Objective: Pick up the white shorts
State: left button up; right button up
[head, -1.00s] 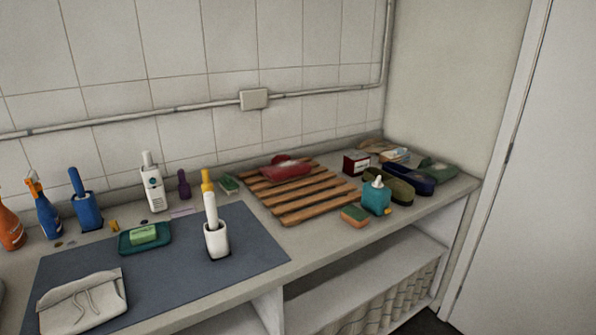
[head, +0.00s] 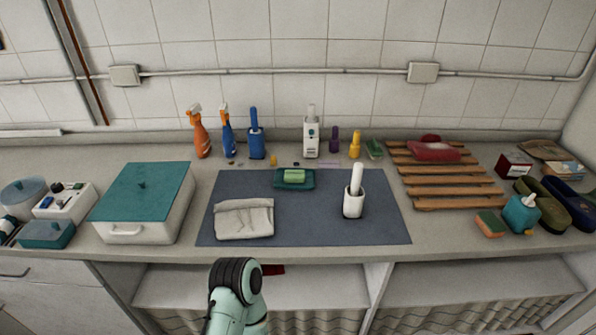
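The white shorts (head: 244,219) lie folded flat on the left front part of the blue-grey mat (head: 300,232), with a drawstring showing on top. A mint-green and black part of one of my arms rises at the bottom of the head view, in front of the counter and below the shorts. It is apart from them in the picture. Neither gripper's fingers show.
A teal-lidded white box (head: 144,207) stands left of the mat. A green soap dish (head: 294,179) and a white brush holder (head: 353,203) stand on the mat. Spray bottles (head: 200,134) line the back. A wooden rack (head: 450,190) lies right. The mat's front middle is clear.

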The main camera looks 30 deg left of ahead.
aim_at(237, 219)
jog(key=u, duration=1.55)
jog(key=i+j+z, duration=0.15)
jog(key=j, duration=1.35)
jog(key=k, duration=0.05)
